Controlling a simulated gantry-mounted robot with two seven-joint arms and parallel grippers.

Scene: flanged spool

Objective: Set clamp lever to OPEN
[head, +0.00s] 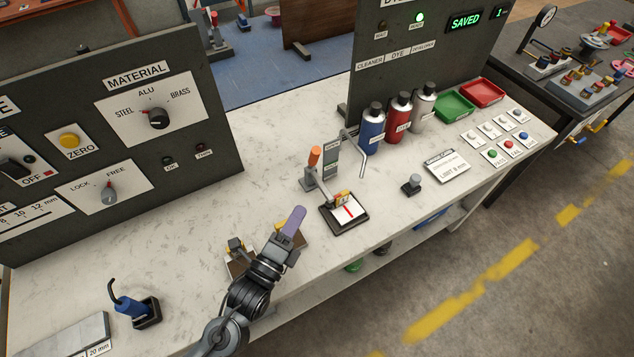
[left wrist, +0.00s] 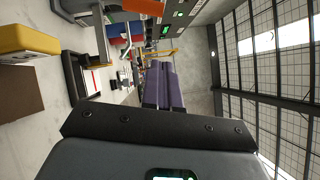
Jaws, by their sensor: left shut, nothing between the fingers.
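The clamp lever (head: 315,157) has an orange grip and stands roughly upright on a small grey toggle clamp at the bench's middle. Its orange grip also shows at the top of the left wrist view (left wrist: 143,7). A grey label plate (head: 332,157) stands just right of it, its lettering too small to read. A black block with a white top and red line (head: 347,212) sits in front of the clamp. My left gripper (head: 299,212), with purple fingers, is shut and empty, in front of and apart from the lever. Its fingers show in the left wrist view (left wrist: 161,66). My right gripper is not in view.
Blue (head: 372,124), red (head: 398,118) and grey (head: 423,105) bottles stand behind, right of the clamp. A small dark knob (head: 412,184) and a white card (head: 446,166) lie to the right. Brown blocks sit beside my left gripper. A dark control panel (head: 120,130) stands at left.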

